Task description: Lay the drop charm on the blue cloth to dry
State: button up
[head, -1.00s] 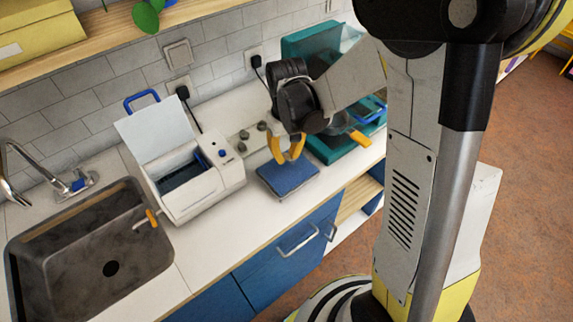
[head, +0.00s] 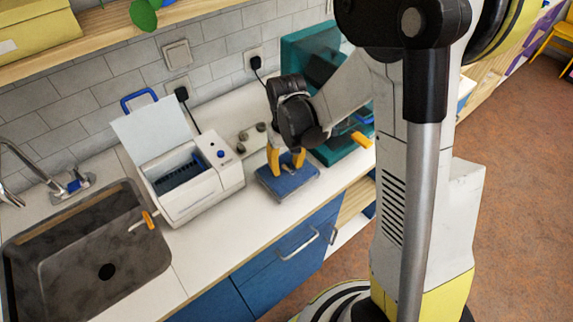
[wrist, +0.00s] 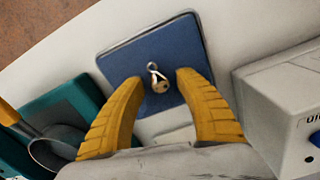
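The blue cloth (head: 288,185) is a flat dark blue square on the white counter; it also shows in the wrist view (wrist: 176,47). The drop charm (wrist: 156,82), small and gold-silver with a loop at its top, appears to lie on the cloth. My gripper (head: 286,160) is low over the cloth. In the wrist view its yellow fingers (wrist: 160,80) stand apart, one on each side of the charm, with blue cloth showing in the gaps. The charm cannot be made out in the head view.
A white open-lidded machine (head: 195,185) stands close to the left of the cloth, with the sink (head: 85,255) beyond it. A teal tray (wrist: 58,112) with a dark pan or ladle lies on the other side. Small grey knobs (head: 245,137) sit behind the cloth.

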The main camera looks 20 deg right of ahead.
aim_at(287, 167)
jog(key=shift+r, duration=0.1)
notch_tip(287, 167, up, 12)
jog(key=p, duration=0.4)
jog(key=s+r+m+t, duration=0.1)
jog(key=s+r+t, duration=0.6)
jog(key=s+r, duration=0.3)
jog(key=s, duration=0.3)
jog(key=shift+r, duration=0.25)
jog(key=shift+s, duration=0.1)
notch_tip(287, 167, down, 6)
jog(key=b, duration=0.6)
jog(key=shift+f, duration=0.1)
